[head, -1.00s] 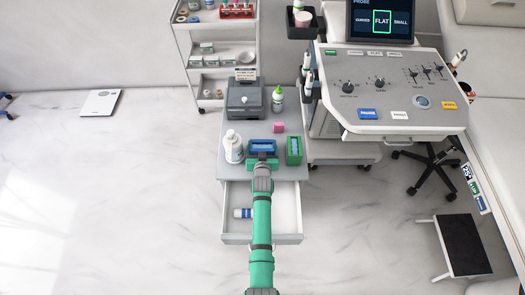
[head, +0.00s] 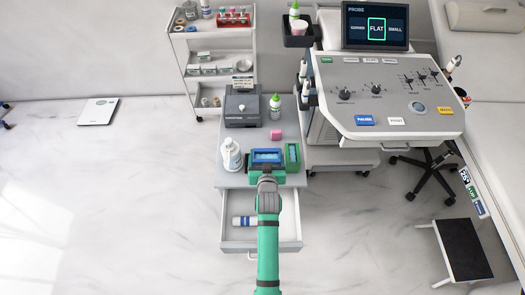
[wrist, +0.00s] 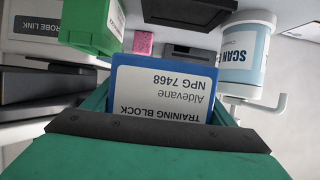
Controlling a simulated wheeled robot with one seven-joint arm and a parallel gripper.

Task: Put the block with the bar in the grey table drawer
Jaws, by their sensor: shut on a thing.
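A blue block (head: 267,155) with a pale top is held in my gripper (head: 267,166), over the front part of the grey table's top. In the wrist view the blue block (wrist: 165,85) carries a white label reading TRAINING BLOCK, Aldevane, NPG 7468; no bar can be made out on it. A green block (head: 292,154) stands close on the right of it; it also shows in the wrist view (wrist: 92,28). The grey table (head: 233,180) has its drawer (head: 287,225) pulled open below my arm. A white and blue tube (head: 244,220) lies in the drawer's left part.
A white bottle (head: 231,155) stands left of the blue block. A small pink block (head: 276,134), a green-capped bottle (head: 275,107) and a dark grey device (head: 244,107) stand behind. The ultrasound console (head: 385,95) is at the right.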

